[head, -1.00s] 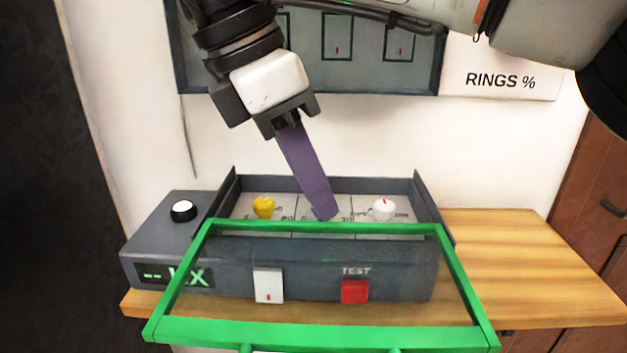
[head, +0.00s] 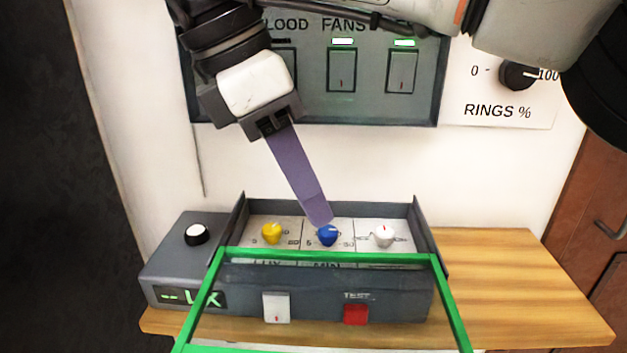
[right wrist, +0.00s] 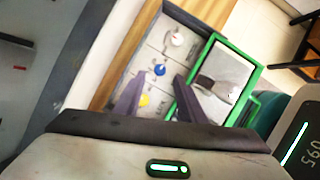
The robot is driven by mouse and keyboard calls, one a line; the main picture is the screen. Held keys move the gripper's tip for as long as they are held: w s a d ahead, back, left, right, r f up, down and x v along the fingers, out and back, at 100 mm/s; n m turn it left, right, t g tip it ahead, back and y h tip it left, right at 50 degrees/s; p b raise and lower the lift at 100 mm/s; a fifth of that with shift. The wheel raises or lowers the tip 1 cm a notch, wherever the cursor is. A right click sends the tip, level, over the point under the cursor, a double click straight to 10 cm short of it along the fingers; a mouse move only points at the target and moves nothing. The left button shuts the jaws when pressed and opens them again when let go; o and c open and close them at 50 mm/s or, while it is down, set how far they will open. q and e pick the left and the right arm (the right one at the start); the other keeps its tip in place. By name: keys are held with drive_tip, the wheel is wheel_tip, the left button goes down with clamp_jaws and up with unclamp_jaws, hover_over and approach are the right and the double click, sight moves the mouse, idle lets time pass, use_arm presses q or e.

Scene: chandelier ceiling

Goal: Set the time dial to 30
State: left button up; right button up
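The blue time dial (head: 328,237) sits in the middle compartment of the grey control box (head: 335,280), above a partly covered "MIN" label. A 5 shows at its left and a number that looks like 30 at its right; its exact setting is too small to read. My right gripper (head: 321,222) has purple fingers that overlap in the head view, with tips just above the dial. In the right wrist view the fingers (right wrist: 157,93) are apart, with nothing between them, and the blue dial (right wrist: 160,70) shows beyond the gap. My left gripper is not in view.
A yellow dial (head: 271,233) and a white dial (head: 382,235) flank the blue one. The green-framed cover (head: 330,254) is open toward me. A white switch (head: 276,307) and red TEST button (head: 356,314) are on the front. The wooden shelf (head: 510,290) is clear at right.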

drive_tip(key=p+v, duration=0.4)
drive_tip(key=v, duration=0.2)
drive_tip(key=shift+p, duration=0.35)
